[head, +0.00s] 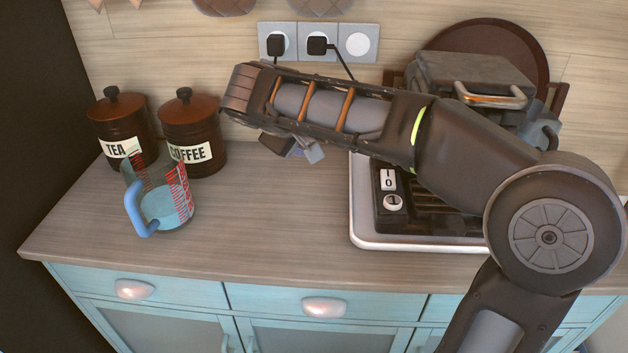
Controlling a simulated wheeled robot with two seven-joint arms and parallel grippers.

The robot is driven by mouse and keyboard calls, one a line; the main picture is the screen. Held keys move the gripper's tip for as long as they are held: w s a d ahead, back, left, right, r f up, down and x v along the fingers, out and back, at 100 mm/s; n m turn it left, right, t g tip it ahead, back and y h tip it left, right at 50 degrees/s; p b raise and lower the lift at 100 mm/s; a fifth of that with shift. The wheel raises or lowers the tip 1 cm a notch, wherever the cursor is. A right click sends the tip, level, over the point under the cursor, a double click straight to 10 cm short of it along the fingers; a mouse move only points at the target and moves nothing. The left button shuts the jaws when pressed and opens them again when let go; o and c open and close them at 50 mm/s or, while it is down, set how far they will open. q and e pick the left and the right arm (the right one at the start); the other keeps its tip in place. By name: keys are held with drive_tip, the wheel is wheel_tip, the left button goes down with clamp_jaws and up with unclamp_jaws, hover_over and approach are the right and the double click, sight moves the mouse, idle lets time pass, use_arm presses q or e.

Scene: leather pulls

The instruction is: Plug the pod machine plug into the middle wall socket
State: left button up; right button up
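The right socket is empty. The pod machine (470,75), grey with a metal handle, stands at the right, largely hidden by my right arm. My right gripper (303,150) shows only in part below the forearm, under the sockets and apart from the plug. Its fingers are mostly hidden. My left gripper is out of view.
Another black plug (276,44) is in the left socket. TEA (118,125) and COFFEE (190,130) canisters stand at the left, with a measuring jug (160,200) in front. A white tray (400,243) with a dark base lies at the right. The middle counter (270,230) is clear.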

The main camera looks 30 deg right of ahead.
drive_tip(key=s+a+f+m+g+y+p, duration=0.1)
drive_tip(key=s+a+m+p, duration=0.1)
drive_tip(key=s, duration=0.1)
drive_tip(key=s+a+f+m+g+p, duration=0.1)
drive_tip(key=s+f+m+p, duration=0.1)
drive_tip(key=s+m+p, duration=0.1)
drive_tip(key=s+a+f+m+g+y+p, duration=0.1)
drive_tip(key=s+a+m+p, duration=0.1)
drive_tip(key=s+m+p, duration=0.1)
drive_tip(key=shift+s+a+f+y, duration=0.2)
drive_tip(key=shift+a+y, duration=0.1)
drive_tip(key=shift+a, duration=0.05)
drive_tip(key=shift+s+f+m+y+p, duration=0.1)
drive_tip(key=shift+s+m+y+p, duration=0.15)
drive_tip(key=shift+m+y+p, duration=0.2)
